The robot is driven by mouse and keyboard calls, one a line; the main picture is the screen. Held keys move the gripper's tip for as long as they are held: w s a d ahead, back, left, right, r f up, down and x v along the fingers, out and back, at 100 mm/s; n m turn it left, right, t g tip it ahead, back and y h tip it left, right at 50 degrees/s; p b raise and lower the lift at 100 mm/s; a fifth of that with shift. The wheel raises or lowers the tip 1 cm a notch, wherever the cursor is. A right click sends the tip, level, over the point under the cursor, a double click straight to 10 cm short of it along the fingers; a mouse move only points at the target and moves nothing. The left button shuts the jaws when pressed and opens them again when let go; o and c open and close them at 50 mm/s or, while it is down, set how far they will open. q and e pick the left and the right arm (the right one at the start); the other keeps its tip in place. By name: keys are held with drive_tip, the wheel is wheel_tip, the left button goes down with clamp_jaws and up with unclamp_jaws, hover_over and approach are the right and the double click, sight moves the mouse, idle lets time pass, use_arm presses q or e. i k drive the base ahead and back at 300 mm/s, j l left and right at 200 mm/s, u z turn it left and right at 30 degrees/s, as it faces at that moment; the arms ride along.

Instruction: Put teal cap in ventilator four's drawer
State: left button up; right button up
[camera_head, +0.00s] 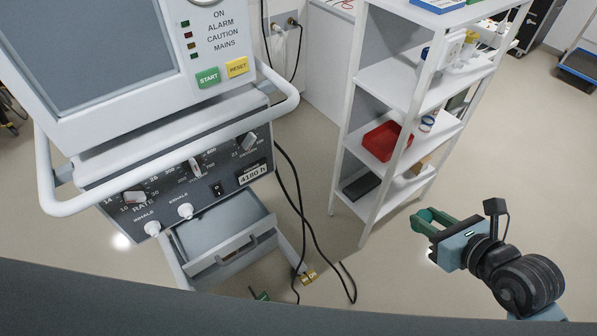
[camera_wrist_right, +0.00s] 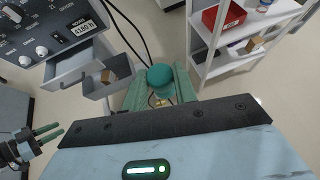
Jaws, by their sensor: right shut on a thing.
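The teal cap (camera_wrist_right: 160,75) sits between the green fingertips of my right gripper (camera_wrist_right: 160,92), which is shut on it. In the head view the right gripper (camera_head: 428,220) is held out over the floor, right of the ventilator and in front of the shelf; the cap is hard to make out there.
A white shelf unit (camera_head: 353,130) stands right of the ventilator, holding a red bin (camera_head: 381,141) and small containers. Black cables (camera_head: 300,215) hang to the floor between the ventilator and shelf. Floor around the right gripper is clear.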

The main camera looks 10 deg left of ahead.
sight(225, 230)
drive_tip(key=j+z, duration=0.1)
drive_tip(key=j, duration=0.3)
drive_tip(key=k+j+z, duration=0.1)
drive_tip(key=j, duration=0.3)
drive_tip(key=k+j+z, duration=0.1)
drive_tip(key=j, duration=0.3)
drive_tip(key=k+j+z, duration=0.1)
drive_tip(key=j, duration=0.3)
